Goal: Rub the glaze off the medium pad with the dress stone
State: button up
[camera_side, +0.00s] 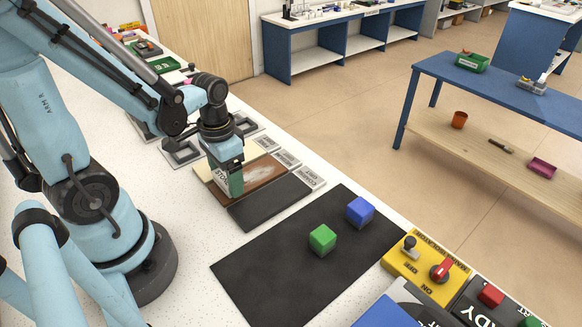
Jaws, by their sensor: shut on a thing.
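Three pads lie side by side on the white bench: a pale one (240,156), a brown middle one (275,166) and a black one (265,206). Small labels stand at their right ends; the middle pad's label is too small to read surely. A whitish glaze patch (259,172) shows on the brown pad. My gripper (227,168) points down over the left part of the brown pad, shut on the green-sided dress stone (236,183). The stone's lower end is at or just above the pad; I cannot tell if it touches. My gripper hides part of the pads.
A black mat (285,275) with a green cube (322,240) and a blue cube (360,211) lies to the right. A yellow switch panel (424,264) stands beyond it. Grey frames (181,152) lie behind the pads.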

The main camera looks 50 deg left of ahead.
aim_at(248, 178)
jog(key=shift+f, duration=0.2)
jog(key=shift+w, duration=0.1)
jog(key=shift+w, duration=5.1)
jog(key=shift+s, duration=5.2)
jog(key=shift+w, duration=5.25)
jog(key=shift+s, duration=2.75)
